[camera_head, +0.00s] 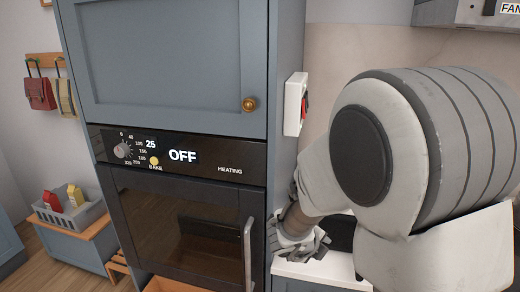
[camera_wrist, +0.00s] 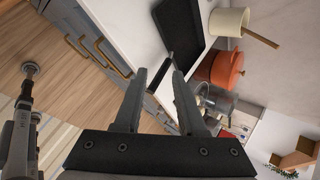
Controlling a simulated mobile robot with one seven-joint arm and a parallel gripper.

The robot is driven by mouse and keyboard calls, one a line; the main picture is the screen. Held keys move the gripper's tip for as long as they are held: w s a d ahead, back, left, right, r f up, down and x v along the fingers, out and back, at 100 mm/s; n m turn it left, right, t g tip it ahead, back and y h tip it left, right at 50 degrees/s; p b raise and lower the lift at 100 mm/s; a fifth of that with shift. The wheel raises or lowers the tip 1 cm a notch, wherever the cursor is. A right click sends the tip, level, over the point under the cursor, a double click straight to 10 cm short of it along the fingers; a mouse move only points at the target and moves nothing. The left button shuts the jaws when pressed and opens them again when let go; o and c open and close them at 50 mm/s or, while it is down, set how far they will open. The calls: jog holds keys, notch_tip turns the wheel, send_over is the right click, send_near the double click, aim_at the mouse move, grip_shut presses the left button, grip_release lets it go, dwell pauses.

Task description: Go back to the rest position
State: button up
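Past the fingertips are a white counter and a dark flat panel (camera_wrist: 182,32). In the head view my gripper (camera_head: 300,246) is low, just right of the oven cabinet, over a pale worktop edge. My own arm fills the right side there and hides part of the gripper and the counter behind it.
The oven (camera_head: 178,225) shows OFF, and its upright door handle (camera_head: 248,250) is close left of my gripper. A red switch (camera_head: 304,105) is on the cabinet side. An orange pot (camera_wrist: 220,68) and a cream pan (camera_wrist: 228,22) stand on the counter. A grey crate (camera_head: 70,218) is far left.

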jog(key=w+a+r+n+t+y, duration=0.1)
jog(key=a+r+n+t+y, duration=0.2)
jog(key=a+r+n+y, duration=0.45)
jog(key=s+a+r+n+y, duration=0.2)
jog(key=s+r+n, duration=0.4)
jog(key=r+n, duration=0.25)
jog(key=s+d+n+g+h, duration=0.2)
jog(key=s+d+n, duration=0.2)
jog(key=s, duration=0.5)
jog(key=s+d+n+g+h, duration=0.1)
jog(key=s+d+n, duration=0.3)
jog(key=s+n, duration=0.4)
jog(key=shift+s+d+f+g+h, duration=0.25)
jog(key=shift+s+f+g+h, duration=0.15)
jog(key=shift+g, duration=0.2)
jog(key=shift+a, duration=0.1)
